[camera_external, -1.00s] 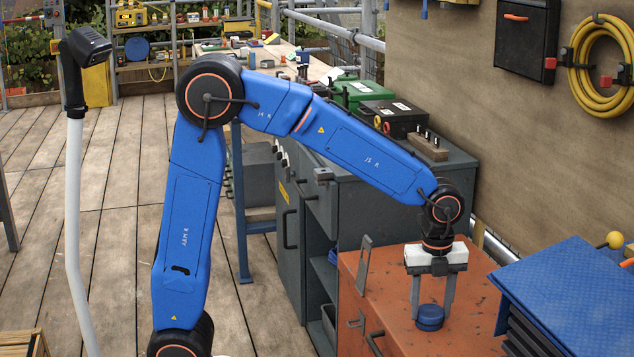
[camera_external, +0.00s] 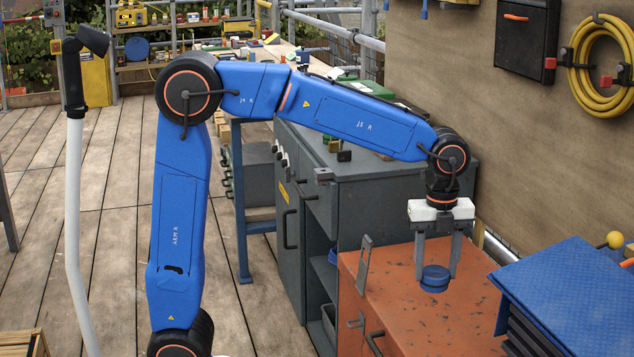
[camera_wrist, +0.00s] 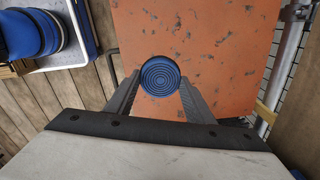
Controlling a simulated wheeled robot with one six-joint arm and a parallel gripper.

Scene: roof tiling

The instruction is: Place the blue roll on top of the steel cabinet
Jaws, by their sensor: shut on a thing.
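The blue roll (camera_external: 435,285) is a short round cylinder. My gripper (camera_external: 437,274) is shut on it and holds it above the orange cabinet top (camera_external: 400,310). In the wrist view the roll (camera_wrist: 160,76) shows its ringed round end between the two fingertips of my gripper (camera_wrist: 160,80), with the orange surface below. The grey steel cabinet (camera_external: 345,215) stands behind and left of the orange one, with its flat top a little higher. My forearm crosses in front of part of that top and hides some of what lies there.
A stack with a blue sheet (camera_external: 575,285) stands right of the gripper. An upright metal bracket (camera_external: 364,268) stands at the orange cabinet's left edge.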

